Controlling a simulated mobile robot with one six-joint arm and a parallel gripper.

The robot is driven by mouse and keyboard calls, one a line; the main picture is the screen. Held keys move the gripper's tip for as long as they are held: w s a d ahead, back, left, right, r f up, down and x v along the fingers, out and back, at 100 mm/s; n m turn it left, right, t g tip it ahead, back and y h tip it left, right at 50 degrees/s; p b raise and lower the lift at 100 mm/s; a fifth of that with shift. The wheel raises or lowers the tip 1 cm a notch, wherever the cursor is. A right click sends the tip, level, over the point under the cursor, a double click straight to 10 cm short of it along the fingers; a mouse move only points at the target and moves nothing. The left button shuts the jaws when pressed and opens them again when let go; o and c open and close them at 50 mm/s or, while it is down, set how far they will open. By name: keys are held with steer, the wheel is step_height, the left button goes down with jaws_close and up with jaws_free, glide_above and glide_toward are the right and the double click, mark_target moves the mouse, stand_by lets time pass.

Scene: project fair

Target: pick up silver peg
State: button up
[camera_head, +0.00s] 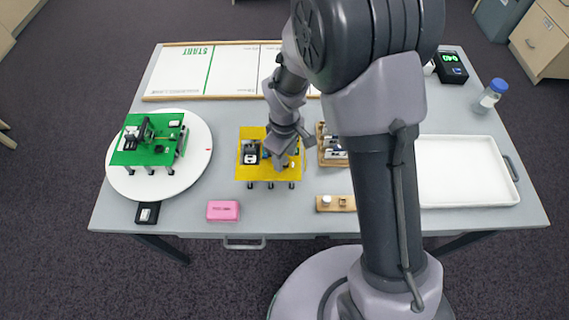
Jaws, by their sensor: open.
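My gripper (281,160) is over the yellow platform (246,175), pointing down near its right half. Its fingertips are small and partly hidden by my own wrist, and I see nothing held in them. The jaws count as open. I cannot single out a silver peg with certainty. A wooden rack (323,161) just right of the platform holds pale silvery pieces (336,153), partly covered by my arm. A small wooden strip (345,208) nearer the front edge carries a round whitish piece (326,199) and a small brassy piece (342,202).
A green board (130,157) stands on a white round plate (196,160) at left. A pink block (223,210) and a black device (147,213) lie near the front edge. A white tray (470,203), a blue-capped bottle (490,96) and a timer (452,68) are at right.

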mark_target(284, 159)
jaws_close()
stand_by(0.3)
steer(key=shift+w+r+p, duration=0.1)
steer(key=shift+r+p, duration=0.15)
steer(key=shift+p, duration=0.05)
step_height(284, 159, up, 3)
steer(key=shift+r+p, duration=0.2)
steer(key=shift+p, duration=0.75)
steer(key=s+d+r+p, duration=0.1)
steer(key=s+d+p, duration=0.1)
steer(key=s+d, duration=0.7)
steer(key=s, duration=0.4)
steer(key=shift+s, duration=0.15)
